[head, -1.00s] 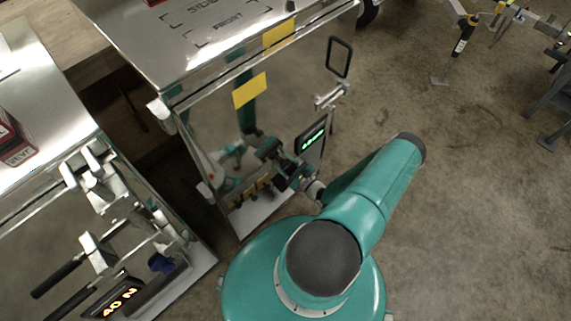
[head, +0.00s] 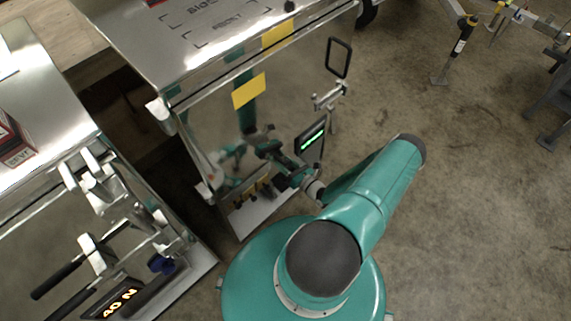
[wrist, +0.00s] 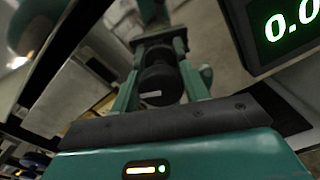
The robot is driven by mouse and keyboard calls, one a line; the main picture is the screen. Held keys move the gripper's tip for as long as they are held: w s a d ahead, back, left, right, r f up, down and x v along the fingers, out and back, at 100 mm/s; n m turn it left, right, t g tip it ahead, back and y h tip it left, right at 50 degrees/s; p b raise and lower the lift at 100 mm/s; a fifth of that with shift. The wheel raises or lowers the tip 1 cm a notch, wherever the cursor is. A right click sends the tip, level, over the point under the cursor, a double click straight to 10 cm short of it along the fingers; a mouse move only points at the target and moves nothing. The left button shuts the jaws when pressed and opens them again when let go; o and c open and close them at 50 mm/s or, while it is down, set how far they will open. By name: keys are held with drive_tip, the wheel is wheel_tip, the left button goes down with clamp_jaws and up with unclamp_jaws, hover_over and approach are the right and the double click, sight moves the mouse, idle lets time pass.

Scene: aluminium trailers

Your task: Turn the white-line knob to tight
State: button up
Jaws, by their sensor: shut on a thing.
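The knob (wrist: 160,84) is black and round, with a short white line on its face, in the wrist view. My gripper (wrist: 160,70) has its two teal fingers on either side of it, shut on it. In the head view my gripper (head: 268,150) is at the polished front panel (head: 215,135) of the middle trailer, and the knob is too small and covered to make out. A dark display (wrist: 285,25) with green digits starting "0.0" is at the upper right of the wrist view; it also shows in the head view (head: 311,135).
Several small dark knobs (head: 258,190) sit low on the same panel, below my gripper. Another trailer with levers and a "40 N" display (head: 118,304) is at the left.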

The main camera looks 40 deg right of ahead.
drive_tip(key=m, duration=0.6)
drive_tip(key=shift+d+f, duration=0.1)
drive_tip(key=m, duration=0.7)
drive_tip(key=shift+f, duration=0.1)
idle(0.4)
drive_tip(key=o, duration=1)
drive_tip(key=s, duration=1.3)
drive_tip(key=shift+s+d, duration=0.2)
drive_tip(key=shift+s, duration=0.2)
